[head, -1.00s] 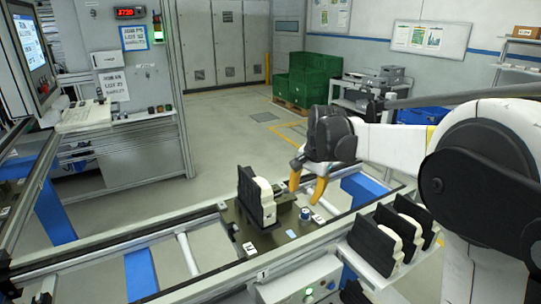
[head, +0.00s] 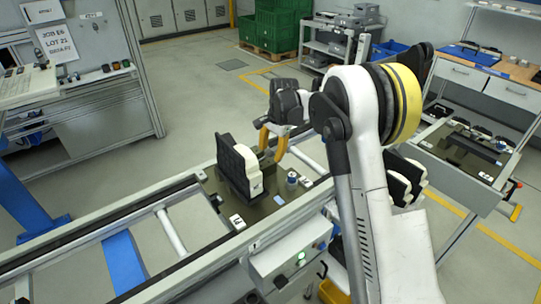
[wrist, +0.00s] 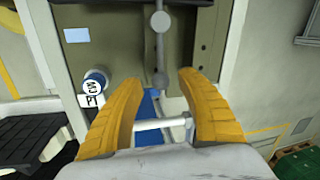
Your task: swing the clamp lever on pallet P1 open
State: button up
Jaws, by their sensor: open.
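Pallet P1 (head: 262,207) is a dark plate on the conveyor; its label (wrist: 92,101) shows in the wrist view. A black and white block (head: 240,168) stands upright on it. My gripper (head: 271,152) is beside the block, above the pallet's far edge.
A blue, white-topped knob (wrist: 96,80) stands close to the left finger in the wrist view. More black and white blocks (head: 403,180) stand at the conveyor's near side. A control box (head: 292,258) is on the front. Green crates (head: 275,25) stand far back.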

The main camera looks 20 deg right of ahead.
jog(key=shift+w+f, duration=0.15)
jog(key=shift+f, duration=0.4)
jog(key=shift+c, duration=0.2)
grip_shut()
